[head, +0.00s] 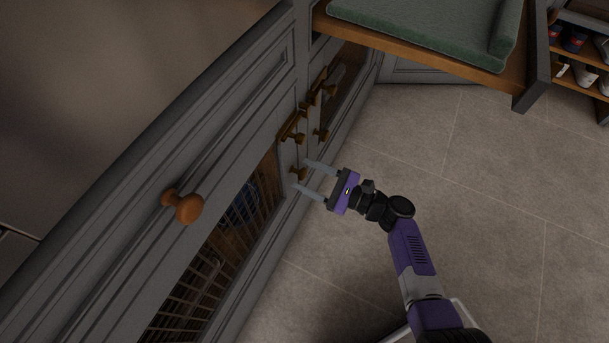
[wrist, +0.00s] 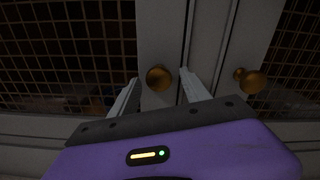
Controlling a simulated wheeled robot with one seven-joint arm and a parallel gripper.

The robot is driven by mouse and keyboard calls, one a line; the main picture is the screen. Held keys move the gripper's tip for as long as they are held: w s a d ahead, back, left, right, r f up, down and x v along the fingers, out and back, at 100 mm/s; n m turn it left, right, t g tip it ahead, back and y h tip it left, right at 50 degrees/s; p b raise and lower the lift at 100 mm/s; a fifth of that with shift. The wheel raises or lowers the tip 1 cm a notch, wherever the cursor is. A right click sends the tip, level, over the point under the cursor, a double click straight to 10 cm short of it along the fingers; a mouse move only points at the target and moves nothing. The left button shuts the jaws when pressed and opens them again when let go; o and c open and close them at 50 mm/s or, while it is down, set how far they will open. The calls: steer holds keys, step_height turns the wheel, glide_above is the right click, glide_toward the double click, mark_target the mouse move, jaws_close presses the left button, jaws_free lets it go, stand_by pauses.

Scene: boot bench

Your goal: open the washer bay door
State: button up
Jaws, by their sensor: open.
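A grey cabinet door with a wire grille (head: 232,235) stands shut at the left in the head view. I cannot tell from the frames which door is the washer bay. In the wrist view the door's upright edge (wrist: 160,30) carries a round brass knob (wrist: 159,79). The same small knob (head: 297,174) shows in the head view. My gripper (head: 300,174) is open, with one finger on each side of this knob. In the wrist view my gripper (wrist: 158,84) frames the knob, and I cannot tell whether the fingers touch it.
A second brass knob (wrist: 252,82) is on the neighbouring door, right of the fingers. A larger wooden knob (head: 184,206) sits on the drawer front above. A bench with a green cushion (head: 430,25) juts out at the back. The tiled floor (head: 500,190) is clear.

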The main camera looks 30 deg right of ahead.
steer(key=shift+w+a, duration=0.3)
steer(key=shift+w, duration=0.05)
steer(key=shift+c, duration=0.4)
jaws_close()
stand_by(0.9)
